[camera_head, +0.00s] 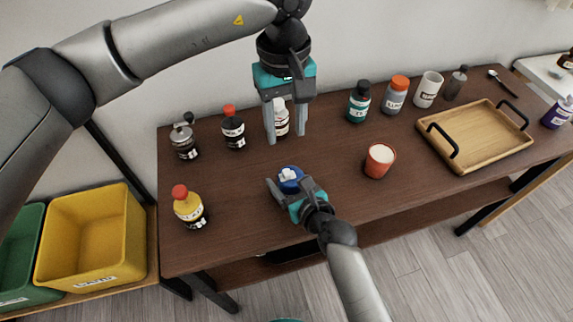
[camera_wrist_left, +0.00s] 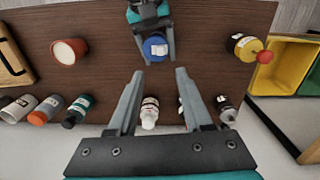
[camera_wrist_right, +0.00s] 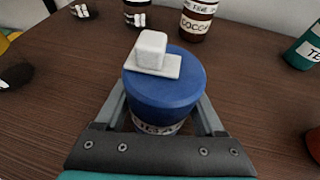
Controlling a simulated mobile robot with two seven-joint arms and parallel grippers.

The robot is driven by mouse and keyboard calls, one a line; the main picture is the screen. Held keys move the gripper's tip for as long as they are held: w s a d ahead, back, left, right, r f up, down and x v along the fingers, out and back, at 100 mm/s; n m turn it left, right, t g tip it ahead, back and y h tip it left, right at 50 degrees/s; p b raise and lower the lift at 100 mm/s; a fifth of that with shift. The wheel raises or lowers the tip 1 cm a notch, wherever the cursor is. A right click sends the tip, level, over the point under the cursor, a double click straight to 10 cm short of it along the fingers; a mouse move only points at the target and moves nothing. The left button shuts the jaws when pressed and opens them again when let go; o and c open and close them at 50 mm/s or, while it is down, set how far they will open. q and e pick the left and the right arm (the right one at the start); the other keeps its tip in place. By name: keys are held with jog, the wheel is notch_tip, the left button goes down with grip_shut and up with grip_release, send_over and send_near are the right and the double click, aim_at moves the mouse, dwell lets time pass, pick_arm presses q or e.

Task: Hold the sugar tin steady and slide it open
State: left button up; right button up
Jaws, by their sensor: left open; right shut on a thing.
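The sugar tin is the small blue tin (camera_wrist_right: 165,85) with a white block-shaped handle (camera_wrist_right: 151,52) on its top. A label on its lower side is partly hidden by my gripper. It stands upright on the dark table and also shows in the head view (camera_head: 290,180) and the left wrist view (camera_wrist_left: 155,48). My right gripper (camera_head: 290,190) is shut around the tin's body, one finger on each side. My left gripper (camera_head: 286,138) is open and empty, pointing down above the table behind the tin. In the left wrist view its fingers (camera_wrist_left: 157,80) are spread apart, with the tin beyond them.
A red cup (camera_head: 379,161) stands right of the tin. A yellow bottle (camera_head: 189,208) stands to the left. Several bottles, including a dark red-capped one (camera_head: 233,128), line the back. A wooden tray (camera_head: 480,140) lies at right. The table around the tin is clear.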

aim_at(287, 171)
pick_arm(q)
jog(key=shift+m, duration=0.3)
notch_tip(287, 171, down, 12)
jog(key=shift+r, duration=0.1)
grip_shut()
dwell(0.4)
dwell(1.1)
